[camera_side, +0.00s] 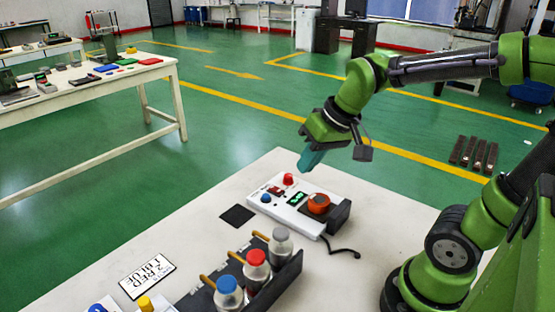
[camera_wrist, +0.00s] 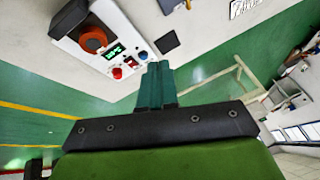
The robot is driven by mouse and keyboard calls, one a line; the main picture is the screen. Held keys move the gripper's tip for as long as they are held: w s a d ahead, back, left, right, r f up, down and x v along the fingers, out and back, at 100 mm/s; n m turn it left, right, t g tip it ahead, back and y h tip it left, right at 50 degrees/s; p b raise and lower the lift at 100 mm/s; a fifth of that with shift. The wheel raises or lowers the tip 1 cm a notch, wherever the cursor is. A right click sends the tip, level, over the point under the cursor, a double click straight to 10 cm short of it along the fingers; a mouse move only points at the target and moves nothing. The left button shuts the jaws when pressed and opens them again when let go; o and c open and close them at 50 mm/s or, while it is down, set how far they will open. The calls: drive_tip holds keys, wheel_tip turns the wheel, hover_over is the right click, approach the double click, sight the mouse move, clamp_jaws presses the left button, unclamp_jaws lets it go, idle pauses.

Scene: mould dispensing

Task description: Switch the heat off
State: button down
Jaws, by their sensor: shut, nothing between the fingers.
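A white device (camera_side: 288,213) with a red knob (camera_side: 288,179), a blue knob (camera_side: 266,198), a green-lit display (camera_side: 297,198) and a round orange-red plate (camera_side: 318,203) lies on the table. The fingertips (camera_wrist: 160,66) appear apart from both knobs.
A dark rack (camera_side: 285,280) holds bottles with grey, red and blue caps at the front. A black square (camera_side: 237,215) and a printed card (camera_side: 147,276) lie on the white table to the left. A black cable (camera_side: 340,250) trails from the device.

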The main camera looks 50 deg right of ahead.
drive_tip(key=w+d+f+n+g, duration=0.2)
drive_tip(key=w+d+n, duration=0.3)
drive_tip(key=w, duration=0.4)
drive_tip(key=n+g+h, duration=0.1)
drive_tip(key=n+g, duration=0.2)
drive_tip(key=n, duration=1.4)
hover_over(273, 187)
wheel_tip(273, 187, down, 3)
wheel_tip(273, 187, down, 14)
drive_tip(key=shift+f, duration=0.1)
